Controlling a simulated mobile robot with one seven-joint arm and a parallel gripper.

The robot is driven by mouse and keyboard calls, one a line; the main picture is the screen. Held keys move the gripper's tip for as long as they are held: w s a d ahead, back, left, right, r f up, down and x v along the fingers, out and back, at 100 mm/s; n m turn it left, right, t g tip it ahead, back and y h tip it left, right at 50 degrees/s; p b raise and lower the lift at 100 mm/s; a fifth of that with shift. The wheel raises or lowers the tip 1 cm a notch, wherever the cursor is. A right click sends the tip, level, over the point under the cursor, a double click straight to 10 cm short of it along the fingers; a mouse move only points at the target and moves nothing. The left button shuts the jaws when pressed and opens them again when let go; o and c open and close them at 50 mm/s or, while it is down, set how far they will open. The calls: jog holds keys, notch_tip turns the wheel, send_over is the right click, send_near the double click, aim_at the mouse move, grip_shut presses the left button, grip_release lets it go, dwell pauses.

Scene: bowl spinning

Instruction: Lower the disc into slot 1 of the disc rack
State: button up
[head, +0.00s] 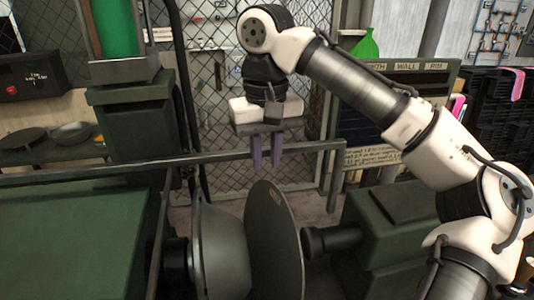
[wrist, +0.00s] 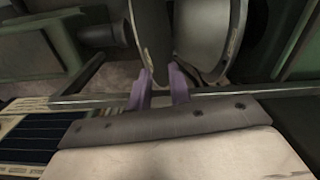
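A large dark grey disc (head: 276,245) stands on edge in the lower middle of the head view, with a small tan label near its top. It also shows in the wrist view (wrist: 152,32). My gripper (head: 266,167) points down near the disc's upper edge, its two purple fingers apart with a gap between them. In the wrist view my gripper (wrist: 160,72) has its fingertips close to the disc's rim. I cannot tell whether they touch it. Nothing is clearly gripped. I cannot make out a disc rack or slot 1 in either view.
A grey bowl-shaped form (head: 215,250) sits directly left of the disc. A dark spindle (head: 330,241) on a green housing (head: 390,250) faces it from the right. A horizontal rail (head: 110,172) runs behind. A left shelf holds a flat pan (head: 22,137) and a bowl (head: 72,131).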

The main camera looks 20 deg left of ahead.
notch_tip(320, 180, down, 7)
jog(key=b, duration=0.3)
jog(key=shift+r+b, duration=0.2)
jog(key=shift+b, duration=0.2)
jog(key=shift+p, duration=0.5)
jog(key=shift+f+b, duration=0.5)
jog(key=shift+f, duration=1.2)
dwell(0.8)
grip_shut()
dwell(1.7)
